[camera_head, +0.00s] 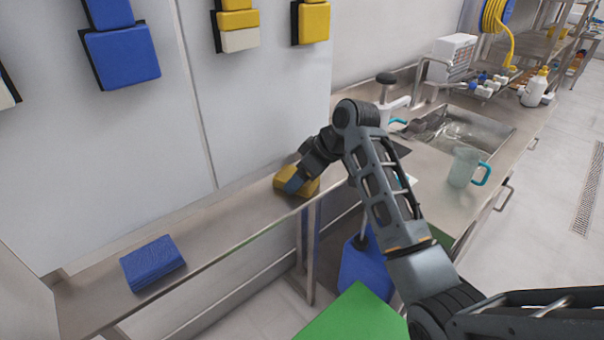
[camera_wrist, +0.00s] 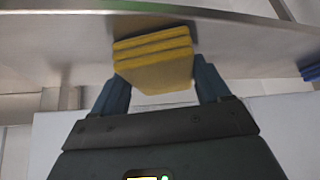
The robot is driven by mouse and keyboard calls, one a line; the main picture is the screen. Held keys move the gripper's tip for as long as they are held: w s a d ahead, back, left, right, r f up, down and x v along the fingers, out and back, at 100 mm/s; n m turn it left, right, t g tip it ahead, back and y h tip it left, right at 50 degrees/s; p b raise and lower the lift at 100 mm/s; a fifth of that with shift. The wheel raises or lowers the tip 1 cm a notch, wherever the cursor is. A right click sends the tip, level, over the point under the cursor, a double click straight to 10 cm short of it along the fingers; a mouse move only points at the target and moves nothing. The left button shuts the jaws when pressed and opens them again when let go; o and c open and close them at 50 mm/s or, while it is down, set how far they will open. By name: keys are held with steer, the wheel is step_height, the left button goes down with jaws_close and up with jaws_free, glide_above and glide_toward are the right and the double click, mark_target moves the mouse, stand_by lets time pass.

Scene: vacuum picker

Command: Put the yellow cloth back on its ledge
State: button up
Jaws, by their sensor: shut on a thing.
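The yellow cloth (camera_head: 312,187) is a folded, layered block at the right end of the steel ledge (camera_head: 222,222) along the wall. My gripper (camera_head: 296,182) reaches to it from the right and is shut on it. In the wrist view the cloth (camera_wrist: 153,62) sits between the two blue fingers of my gripper (camera_wrist: 160,80), against the ledge surface (camera_wrist: 60,45). Whether its underside rests fully on the ledge or is slightly above, I cannot tell. Part of the cloth is hidden by my fingers in the head view.
A folded blue cloth (camera_head: 152,263) lies on the ledge to the left, with bare ledge between. Blue and yellow pads (camera_head: 122,55) hang on the wall. A counter with a sink (camera_head: 455,130) and a jug (camera_head: 466,166) is at right. A blue container (camera_head: 365,268) stands below.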

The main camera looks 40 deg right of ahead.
steer(key=shift+f, duration=0.1)
steer(key=o, duration=1)
steer(key=shift+r, duration=0.2)
steer(key=b+v, duration=0.1)
steer(key=v, duration=1.1)
steer(key=shift+f+b, duration=0.1)
steer(key=shift+b, duration=0.3)
steer(key=shift+d, duration=0.1)
